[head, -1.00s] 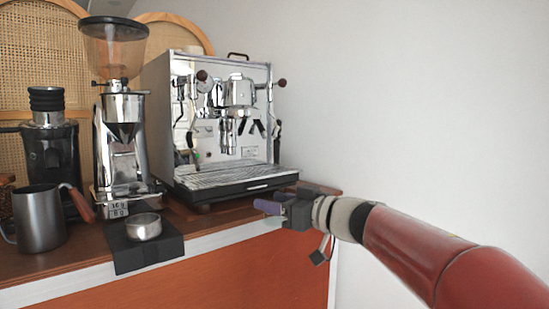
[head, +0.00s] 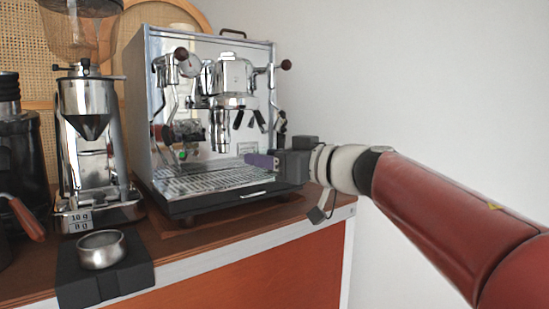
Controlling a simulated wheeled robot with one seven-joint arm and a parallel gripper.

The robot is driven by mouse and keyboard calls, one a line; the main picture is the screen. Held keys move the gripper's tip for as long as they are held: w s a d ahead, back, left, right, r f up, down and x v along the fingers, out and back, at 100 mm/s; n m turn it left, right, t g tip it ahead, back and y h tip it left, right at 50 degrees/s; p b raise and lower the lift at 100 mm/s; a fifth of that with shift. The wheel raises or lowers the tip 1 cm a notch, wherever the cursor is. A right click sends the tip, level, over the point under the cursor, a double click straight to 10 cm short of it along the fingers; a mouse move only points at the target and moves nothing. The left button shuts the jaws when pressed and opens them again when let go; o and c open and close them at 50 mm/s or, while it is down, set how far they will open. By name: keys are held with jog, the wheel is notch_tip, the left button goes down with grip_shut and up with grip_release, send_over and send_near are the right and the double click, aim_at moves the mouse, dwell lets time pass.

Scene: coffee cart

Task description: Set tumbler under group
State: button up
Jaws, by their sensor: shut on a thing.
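The espresso machine (head: 160,90) stands on the cart with its chrome front toward me. Its group (head: 233,78) is at the upper middle of the front, with a chrome part hanging below it over the slatted drip tray (head: 205,183). My gripper (head: 262,160) is at the right front of the machine, just above the right end of the drip tray. Its purple fingers point left. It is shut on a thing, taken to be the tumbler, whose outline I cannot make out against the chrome. Whether it touches the tray cannot be told.
A grinder (head: 88,130) stands left of the machine. A metal cup (head: 101,250) sits on a black mat (head: 140,277) at the front left. A dark grinder (head: 25,160) is at the far left. A steam wand hangs on each side of the group.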

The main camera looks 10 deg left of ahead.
jog(key=w+a+p, duration=0.1)
jog(key=w+a, duration=0.1)
jog(key=a, duration=0.1)
jog(key=w+a+p, duration=0.1)
jog(key=w+a, duration=0.2)
jog(key=w+a+f, duration=0.1)
jog(key=w+a, duration=0.2)
jog(key=shift+w+a+p, duration=0.2)
jog(key=shift+a+p, duration=0.2)
jog(key=shift+s+d+f, duration=0.15)
jog(key=shift+d+f, duration=0.05)
jog(key=shift+d, duration=0.1)
dwell(0.6)
jog(key=o, duration=1.1)
